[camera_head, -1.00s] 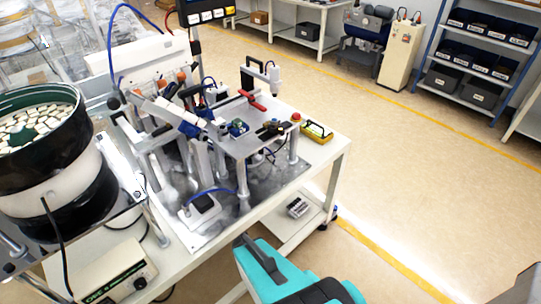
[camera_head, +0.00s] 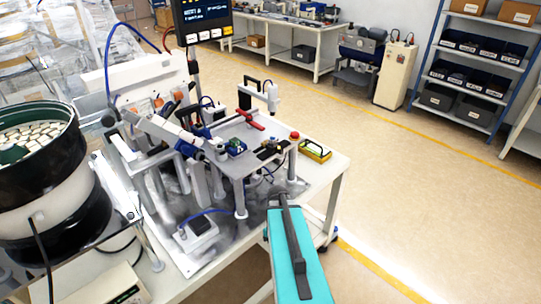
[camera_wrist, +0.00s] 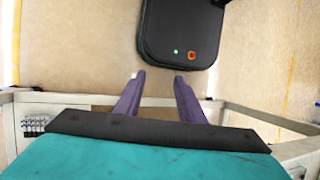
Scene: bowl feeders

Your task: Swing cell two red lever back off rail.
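A red lever (camera_head: 249,120) sits on the raised grey plate (camera_head: 222,158) of the bench machine in the head view, close to a white upright post. It is small here, and I cannot tell how it meets the rail. No cell number is readable. My teal arm reaches up from the bottom of the head view, in front of the bench and well short of the lever. My gripper (camera_wrist: 159,77) shows in the wrist view with its two purple fingers apart and only floor between them. The lever is not in the wrist view.
A bowl feeder (camera_head: 42,180) full of pale parts stands at the left. A yellow box (camera_head: 316,151) and a red button (camera_head: 294,135) are at the plate's right. A screen (camera_head: 203,15) stands behind. A blue shelf rack (camera_head: 465,65) is at far right. Floor right of the bench is clear.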

